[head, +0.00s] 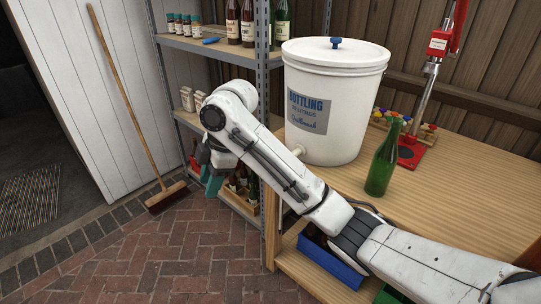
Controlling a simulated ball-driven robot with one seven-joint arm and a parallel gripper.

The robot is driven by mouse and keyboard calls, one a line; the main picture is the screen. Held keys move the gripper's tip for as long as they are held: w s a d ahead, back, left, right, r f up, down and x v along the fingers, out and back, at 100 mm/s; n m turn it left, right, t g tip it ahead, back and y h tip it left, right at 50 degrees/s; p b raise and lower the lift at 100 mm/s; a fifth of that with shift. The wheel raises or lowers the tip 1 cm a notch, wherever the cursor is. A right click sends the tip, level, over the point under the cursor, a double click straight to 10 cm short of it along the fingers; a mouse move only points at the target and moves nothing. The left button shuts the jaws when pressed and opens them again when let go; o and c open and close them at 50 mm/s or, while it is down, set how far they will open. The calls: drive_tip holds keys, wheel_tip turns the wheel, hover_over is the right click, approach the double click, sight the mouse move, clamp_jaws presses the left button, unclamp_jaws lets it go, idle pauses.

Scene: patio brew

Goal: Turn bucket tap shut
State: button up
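The white bottling bucket (335,105) stands on the wooden bench, with its lid on and a blue knob on top. A short pale piece of the tap (297,149) shows low on the bucket's front left side, just above my arm. The rest of the tap is hidden, so I cannot tell its handle position. My arm crosses in front of the bench and bends down at the left. My gripper (206,160) hangs near the shelf's lower level, left of the bucket and apart from the tap. Its fingers are too small and covered to read.
A green bottle (382,162) stands on the bench right of the bucket. Behind it are a red-based capper (411,152) and coloured caps. A metal shelf (262,70) with bottles stands left. A broom (135,100) leans on the wall. The brick floor (170,255) is clear.

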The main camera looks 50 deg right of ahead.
drive_tip(key=s+d+r+n+g+h, duration=0.1)
drive_tip(key=d+r+h, duration=0.1)
drive_tip(key=d+r, duration=0.5)
drive_tip(key=s+d+r+n+g+h, duration=0.1)
drive_tip(key=d+r+n, duration=0.15)
drive_tip(key=d, duration=0.85)
drive_tip(key=shift+m, duration=0.35)
wheel_tip(320, 180, down, 10)
drive_tip(key=shift+s+f+b, duration=0.1)
drive_tip(key=shift+s+b, duration=0.05)
drive_tip(key=shift+b, duration=0.6)
drive_tip(key=shift+c, duration=0.3)
clamp_jaws()
